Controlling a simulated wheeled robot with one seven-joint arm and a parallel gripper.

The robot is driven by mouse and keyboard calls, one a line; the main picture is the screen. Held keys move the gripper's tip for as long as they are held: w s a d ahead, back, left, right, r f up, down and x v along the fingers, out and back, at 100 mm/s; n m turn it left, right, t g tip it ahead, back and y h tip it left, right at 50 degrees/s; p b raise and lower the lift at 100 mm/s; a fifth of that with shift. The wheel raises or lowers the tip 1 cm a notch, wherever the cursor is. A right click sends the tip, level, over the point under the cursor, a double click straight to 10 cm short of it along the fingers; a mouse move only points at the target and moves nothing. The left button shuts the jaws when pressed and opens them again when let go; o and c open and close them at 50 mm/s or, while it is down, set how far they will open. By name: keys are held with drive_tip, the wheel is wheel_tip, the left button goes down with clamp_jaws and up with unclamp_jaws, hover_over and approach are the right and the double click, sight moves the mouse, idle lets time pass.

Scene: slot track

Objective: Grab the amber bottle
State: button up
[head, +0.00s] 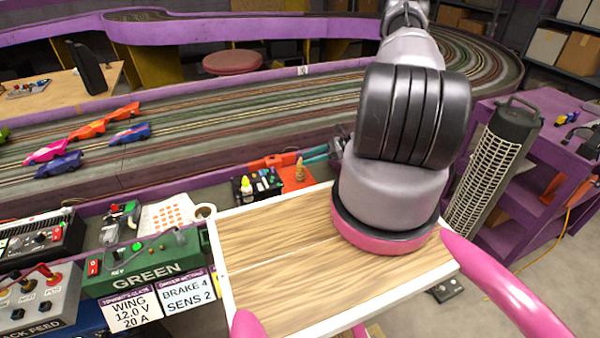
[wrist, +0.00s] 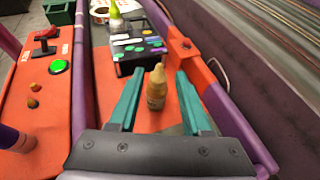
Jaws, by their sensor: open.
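The amber bottle (wrist: 157,88) stands upright on an orange surface in the wrist view, with a pale label and a narrow tip. It also shows small in the head view (head: 300,169), just beyond the wooden tray. My gripper (wrist: 156,80) is open, its two teal fingers on either side of the bottle, with gaps visible on both sides. In the head view the gripper (head: 325,152) is mostly hidden behind my arm; only teal parts show.
A black box (wrist: 138,46) with coloured pieces and a yellow-green bottle (wrist: 115,14) stand just beyond the amber bottle. An orange block (wrist: 183,52) sits on the purple rail (wrist: 225,108) at right. A green-button panel (wrist: 45,70) lies left.

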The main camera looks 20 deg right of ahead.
drive_tip(key=x, duration=0.6)
drive_tip(key=shift+a+f, duration=0.15)
drive_tip(key=shift+a, duration=0.1)
drive_tip(key=shift+c, duration=0.3)
clamp_jaws()
